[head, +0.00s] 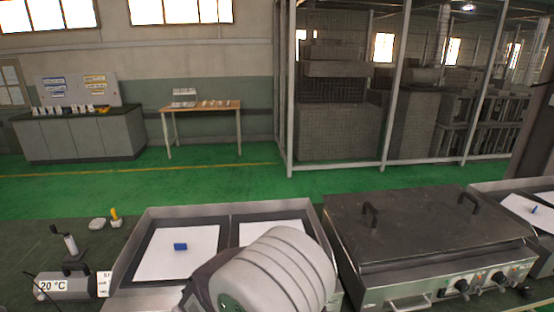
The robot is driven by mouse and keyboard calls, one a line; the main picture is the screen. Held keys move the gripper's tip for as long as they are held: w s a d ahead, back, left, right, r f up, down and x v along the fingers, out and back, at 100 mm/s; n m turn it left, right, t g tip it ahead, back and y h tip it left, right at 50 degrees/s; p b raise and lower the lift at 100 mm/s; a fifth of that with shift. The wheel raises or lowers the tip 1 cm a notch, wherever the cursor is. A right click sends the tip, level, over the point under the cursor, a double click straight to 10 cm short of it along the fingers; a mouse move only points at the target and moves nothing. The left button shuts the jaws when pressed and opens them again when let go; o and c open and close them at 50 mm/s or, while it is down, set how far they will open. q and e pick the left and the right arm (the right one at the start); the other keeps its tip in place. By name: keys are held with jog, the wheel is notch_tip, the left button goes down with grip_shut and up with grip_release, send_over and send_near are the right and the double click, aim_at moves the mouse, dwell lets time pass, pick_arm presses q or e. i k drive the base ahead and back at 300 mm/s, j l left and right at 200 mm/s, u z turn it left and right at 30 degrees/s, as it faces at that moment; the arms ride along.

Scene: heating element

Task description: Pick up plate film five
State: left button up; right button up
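A white sheet (200,258) lies in the left half of a shallow metal tray, with a small blue piece (180,246) on it. A second white sheet (268,230) lies in the tray's right half, partly hidden by a grey rounded link of my arm. Another white sheet (530,212) with a small blue piece (533,209) lies in a tray at the right edge. I see no number that marks any of them as plate film five. Neither of my grippers shows.
A closed metal heating unit (425,235) with two lid handles and front knobs stands right of the metal tray (150,222). A device marked 20 °C (75,284) and a yellow-topped item (115,217) stand at left. Green floor and a wooden table (203,106) lie beyond.

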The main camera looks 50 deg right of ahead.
aim_at(540, 216)
jog(key=z, duration=3.5)
jog(key=i+l+z, duration=0.4)
jog(key=i, duration=0.4)
jog(key=i+z, duration=0.45)
jog(key=i, duration=0.4)
jog(key=i+u, duration=0.25)
jog(key=i, duration=0.15)
jog(key=i+l+u, duration=0.55)
jog(key=i, duration=0.25)
jog(key=i+l+u, duration=0.15)
jog(key=u, duration=0.35)
jog(key=i+l+u, duration=0.25)
jog(key=u, duration=0.25)
jog(key=i+l+u, duration=0.15)
jog(key=l+u, duration=0.3)
jog(key=i+l+u, duration=0.1)
jog(key=l+u, duration=0.15)
jog(key=u, duration=0.25)
jog(key=l+u, duration=0.35)
jog(key=u, duration=0.15)
jog(key=i+l+u, duration=0.25)
jog(key=i+l, duration=0.2)
